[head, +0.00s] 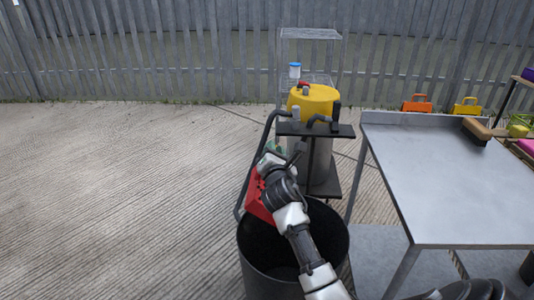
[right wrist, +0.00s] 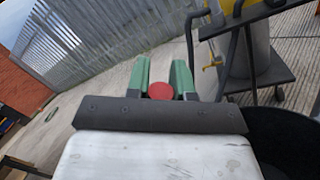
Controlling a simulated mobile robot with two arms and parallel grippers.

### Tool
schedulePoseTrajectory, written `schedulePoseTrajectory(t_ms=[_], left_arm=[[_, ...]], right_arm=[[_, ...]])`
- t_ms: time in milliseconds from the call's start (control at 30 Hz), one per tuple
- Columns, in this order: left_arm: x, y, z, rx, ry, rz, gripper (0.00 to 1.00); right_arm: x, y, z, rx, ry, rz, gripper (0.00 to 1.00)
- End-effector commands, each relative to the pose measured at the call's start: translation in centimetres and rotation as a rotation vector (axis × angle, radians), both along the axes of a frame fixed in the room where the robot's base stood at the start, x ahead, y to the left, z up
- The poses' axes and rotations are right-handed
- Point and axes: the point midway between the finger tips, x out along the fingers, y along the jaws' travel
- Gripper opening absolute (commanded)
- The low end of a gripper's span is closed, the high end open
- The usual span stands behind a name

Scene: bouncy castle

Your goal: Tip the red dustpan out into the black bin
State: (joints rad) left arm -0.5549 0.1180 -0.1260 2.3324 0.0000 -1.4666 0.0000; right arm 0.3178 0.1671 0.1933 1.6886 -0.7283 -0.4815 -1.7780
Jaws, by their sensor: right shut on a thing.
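The red dustpan (head: 257,196) is at the back left rim of the black bin (head: 262,266), partly hidden behind my right arm. It looks steeply tilted, but I cannot tell whether it touches the rim or holds anything. My right gripper (right wrist: 160,86) has green fingers shut on the dustpan's red handle (right wrist: 160,91), whose round end shows between them. The bin stands on the ground, open and dark inside; its edge also shows in the right wrist view (right wrist: 290,140). My left gripper is not in view.
A trolley with a grey and yellow vacuum (head: 314,102) stands right behind the bin. A metal table (head: 450,175) with a brush (head: 476,131) is to the right. A wire rack (head: 312,35) is farther back. Concrete on the left is clear.

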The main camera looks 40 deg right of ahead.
Motion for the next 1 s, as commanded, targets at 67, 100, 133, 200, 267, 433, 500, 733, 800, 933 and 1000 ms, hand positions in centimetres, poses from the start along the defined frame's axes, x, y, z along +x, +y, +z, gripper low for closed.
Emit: schedulePoseTrajectory(t_ms=[67,100,133,200,267,433,500,733,800,933,1000], left_arm=[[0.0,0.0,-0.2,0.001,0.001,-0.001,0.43],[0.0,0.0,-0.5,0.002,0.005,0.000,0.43],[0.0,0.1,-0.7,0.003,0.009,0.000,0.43],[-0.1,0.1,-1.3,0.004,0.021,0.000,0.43],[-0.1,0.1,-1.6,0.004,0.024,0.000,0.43],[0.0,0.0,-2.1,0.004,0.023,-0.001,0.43],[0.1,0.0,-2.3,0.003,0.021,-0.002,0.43],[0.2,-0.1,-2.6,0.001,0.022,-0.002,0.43],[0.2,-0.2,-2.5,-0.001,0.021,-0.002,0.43],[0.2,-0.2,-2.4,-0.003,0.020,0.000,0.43],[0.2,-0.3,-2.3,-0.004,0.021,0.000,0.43]], right_arm=[[-0.4,-0.5,0.2,0.017,-0.016,-0.001,0.00],[-0.6,-0.7,0.2,0.027,-0.025,-0.001,0.00],[-0.7,-0.9,0.3,0.035,-0.032,-0.001,0.00],[-1.0,-1.2,0.4,0.053,-0.047,-0.001,0.00],[-1.3,-1.5,0.5,0.067,-0.061,0.000,0.00],[-2.0,-2.4,0.7,0.110,-0.095,-0.002,0.00],[-2.3,-2.8,0.7,0.127,-0.110,-0.001,0.00],[-3.4,-4.0,0.6,0.184,-0.159,-0.001,0.00],[-3.7,-4.4,0.6,0.203,-0.175,-0.001,0.00],[-4.3,-5.1,0.6,0.236,-0.202,0.000,0.00],[-4.6,-5.5,0.6,0.252,-0.216,0.000,0.00]])
